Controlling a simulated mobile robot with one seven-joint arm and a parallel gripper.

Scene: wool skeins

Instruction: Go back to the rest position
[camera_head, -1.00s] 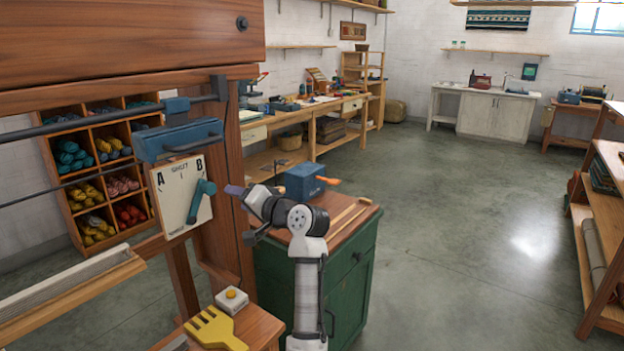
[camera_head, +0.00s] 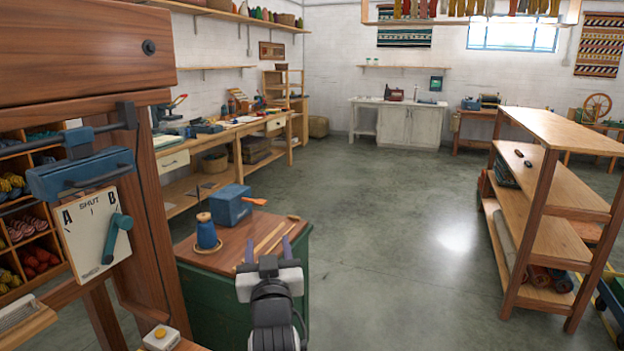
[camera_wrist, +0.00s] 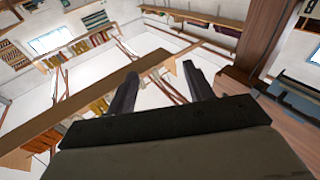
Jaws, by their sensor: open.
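My gripper (camera_head: 264,251) is in the lower middle of the head view, in front of the green cabinet's wooden top. Its two purple-tipped fingers stand apart and point away from me, with nothing between them. In the wrist view my gripper (camera_wrist: 160,85) shows two dark fingers spread apart and empty. Beyond them that view shows the upper walls, a shelf and hanging wool, tilted.
A green cabinet (camera_head: 215,305) carries a blue box (camera_head: 231,205) and a spool (camera_head: 206,232). At left are a loom frame with a lever panel (camera_head: 95,235) and cubbies of skeins. A shelf rack (camera_head: 545,190) stands right. The middle floor is clear.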

